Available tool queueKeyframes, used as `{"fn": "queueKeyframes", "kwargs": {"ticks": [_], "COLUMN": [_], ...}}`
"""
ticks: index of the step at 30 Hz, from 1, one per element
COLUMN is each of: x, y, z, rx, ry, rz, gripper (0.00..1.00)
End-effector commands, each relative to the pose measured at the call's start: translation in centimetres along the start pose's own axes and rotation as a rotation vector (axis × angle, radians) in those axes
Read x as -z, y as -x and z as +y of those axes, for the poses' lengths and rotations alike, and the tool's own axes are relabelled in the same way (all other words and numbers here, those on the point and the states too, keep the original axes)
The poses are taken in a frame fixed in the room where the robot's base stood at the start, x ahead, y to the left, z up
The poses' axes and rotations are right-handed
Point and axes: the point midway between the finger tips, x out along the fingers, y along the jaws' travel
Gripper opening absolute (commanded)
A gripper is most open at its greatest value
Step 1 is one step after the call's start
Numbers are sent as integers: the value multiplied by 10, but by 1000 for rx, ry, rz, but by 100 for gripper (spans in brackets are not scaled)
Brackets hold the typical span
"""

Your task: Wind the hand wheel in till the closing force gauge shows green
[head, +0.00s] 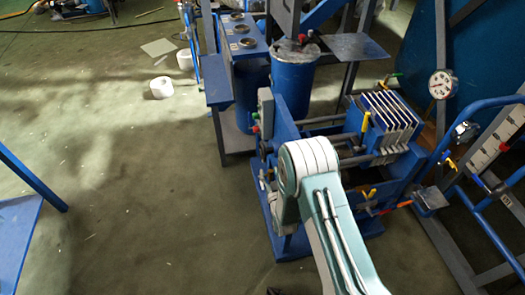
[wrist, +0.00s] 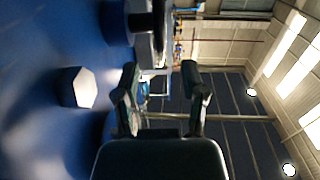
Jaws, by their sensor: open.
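A blue press with a stack of pale plates (head: 392,118) stands right of centre in the head view. I cannot make out the hand wheel in the head view; my arm covers the near left part of the press. A round white-faced dial gauge (head: 443,84) shows to the right of the plates; I cannot tell whether it is the closing force gauge, and its reading is too small to make out. My gripper (wrist: 160,78) is open and empty in the wrist view, next to a blue surface with a pale hexagonal piece (wrist: 76,88). The head view does not show my gripper's fingers.
A grey box with red and green buttons (head: 265,110) is at the press's left end. A blue drum (head: 293,90) stands behind it. A blue railing (head: 480,105) and scale board (head: 495,150) bound the right. White rolls (head: 162,88) lie on the floor; the left floor is mostly clear.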

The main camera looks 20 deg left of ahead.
Motion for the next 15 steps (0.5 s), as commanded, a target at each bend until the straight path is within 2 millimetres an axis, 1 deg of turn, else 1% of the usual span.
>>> {"fn": "queueKeyframes", "kwargs": {"ticks": [2,5,15], "x": [0,0,0], "y": [-4,-18,-78], "z": [0,0,0], "rx": [0,0,0], "ry": [0,0,1], "rz": [-2,1,2], "gripper": [54,54,54]}}
